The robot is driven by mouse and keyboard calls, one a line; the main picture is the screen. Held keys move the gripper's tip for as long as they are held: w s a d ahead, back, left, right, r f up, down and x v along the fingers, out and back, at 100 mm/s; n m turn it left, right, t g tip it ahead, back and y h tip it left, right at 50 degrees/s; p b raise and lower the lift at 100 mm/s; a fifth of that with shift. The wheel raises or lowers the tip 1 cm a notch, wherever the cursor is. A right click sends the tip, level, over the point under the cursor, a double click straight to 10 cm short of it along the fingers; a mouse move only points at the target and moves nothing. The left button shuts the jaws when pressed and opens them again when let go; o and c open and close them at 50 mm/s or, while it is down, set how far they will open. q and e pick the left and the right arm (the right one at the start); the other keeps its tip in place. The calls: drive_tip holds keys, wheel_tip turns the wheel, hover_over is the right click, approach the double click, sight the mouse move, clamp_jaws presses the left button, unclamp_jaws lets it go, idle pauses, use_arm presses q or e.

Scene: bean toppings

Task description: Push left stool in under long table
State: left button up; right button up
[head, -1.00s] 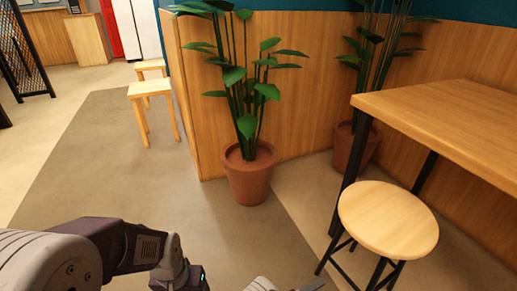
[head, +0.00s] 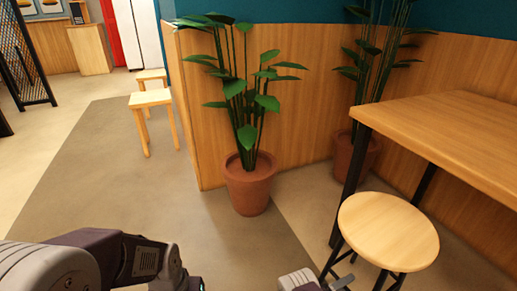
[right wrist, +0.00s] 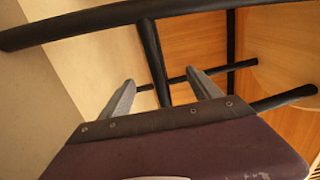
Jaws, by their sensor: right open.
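A round stool (head: 388,230) with a pale wooden seat and black legs stands upright at the right in the head view. It is by the near end of the long table (head: 455,125), with its seat mostly outside the table edge. My right gripper (head: 338,283) is low beside the stool's left legs at the bottom edge. In the right wrist view its two fingers (right wrist: 160,78) are apart, with dark stool bars (right wrist: 152,60) crossing in front of and between them. Whether they touch is unclear. My left gripper is out of view; only its arm shows.
A potted plant (head: 249,185) stands at the wood-panelled wall, with another pot (head: 358,158) behind the black table leg (head: 349,185). Small wooden stools (head: 151,99) stand far left. The grey floor (head: 110,180) between is clear.

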drive_tip(key=shift+b+x, duration=2.75)
drive_tip(key=shift+x, duration=8.45)
drive_tip(key=p+v, duration=0.4)
drive_tip(key=v, duration=0.8)
drive_tip(key=shift+p, duration=0.35)
